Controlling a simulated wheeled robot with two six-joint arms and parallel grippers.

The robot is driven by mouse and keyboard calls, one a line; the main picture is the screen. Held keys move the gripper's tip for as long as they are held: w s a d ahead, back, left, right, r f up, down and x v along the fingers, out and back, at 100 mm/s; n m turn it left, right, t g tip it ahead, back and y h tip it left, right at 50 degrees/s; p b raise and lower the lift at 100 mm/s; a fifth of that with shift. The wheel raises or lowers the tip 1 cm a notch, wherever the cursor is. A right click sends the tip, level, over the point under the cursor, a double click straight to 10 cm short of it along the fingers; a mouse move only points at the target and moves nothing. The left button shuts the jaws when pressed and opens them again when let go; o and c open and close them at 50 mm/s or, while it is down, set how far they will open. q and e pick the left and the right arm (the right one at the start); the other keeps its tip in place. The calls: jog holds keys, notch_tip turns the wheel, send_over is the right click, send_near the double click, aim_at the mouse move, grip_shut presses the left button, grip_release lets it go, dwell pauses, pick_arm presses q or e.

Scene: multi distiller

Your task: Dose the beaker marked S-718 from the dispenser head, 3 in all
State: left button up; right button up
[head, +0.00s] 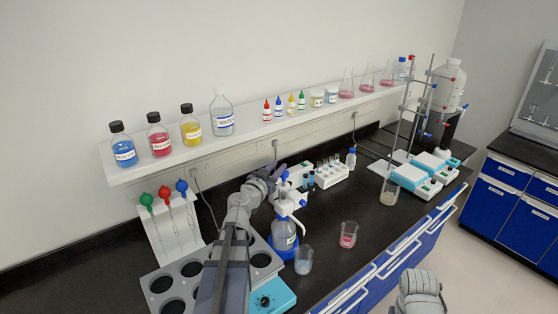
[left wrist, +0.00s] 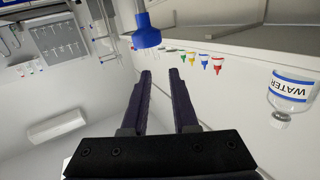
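The dispenser bottle (head: 284,236) stands on the bench in a blue base, with a white and blue dispenser head (head: 288,205) on top. My left gripper (head: 279,187) is beside the upper part of the head, partly hidden there. In the left wrist view its two dark fingers (left wrist: 160,74) are apart with nothing between them; a blue part on a white stem (left wrist: 147,36) is just beyond the tips. Three beakers stand on the bench: one with pale blue liquid (head: 303,263), one red (head: 348,236), one beige (head: 388,194). I cannot read S-718 on any.
A grey rack with round holes (head: 190,269) and a pipette stand (head: 170,225) are at left. A test-tube rack (head: 331,175), clamp stands and white-blue devices (head: 412,178) are behind and right. The wall shelf (head: 200,149) holds bottles and flasks. My right arm shows at lower right.

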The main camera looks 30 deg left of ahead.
pick_arm(q)
jog(key=r+m+h+p, duration=0.1)
jog(key=s+a+r+m+h+p, duration=0.1)
jog(key=s+a+r+g+h+p, duration=0.1)
jog(key=r, duration=0.1)
jog(key=shift+s+a+m+h+p, duration=0.15)
jog(key=shift+a+m+h+p, duration=0.15)
jog(key=shift+m+p, duration=0.1)
jog(key=shift+c, duration=1.4)
jog(key=s+h+p, duration=0.1)
jog(key=s+m+g+h+p, duration=0.1)
jog(key=s+a+r+m+g+h+p, duration=0.1)
jog(key=s, duration=0.1)
jog(key=shift+s, duration=0.1)
grip_shut()
pick_arm(e)
notch_tip(320, 180, up, 9)
pick_arm(q)
jog(key=b, duration=0.2)
send_over(284, 176)
jog(key=s+a, duration=0.1)
jog(key=a, duration=0.1)
notch_tip(284, 176, down, 3)
jog(key=shift+d+f+h+b, duration=0.2)
jog(key=shift+f+h+b, duration=0.1)
jog(key=shift+f+b, duration=1.7)
pick_arm(e)
notch_tip(284, 176, down, 6)
jog(key=shift+f, duration=0.15)
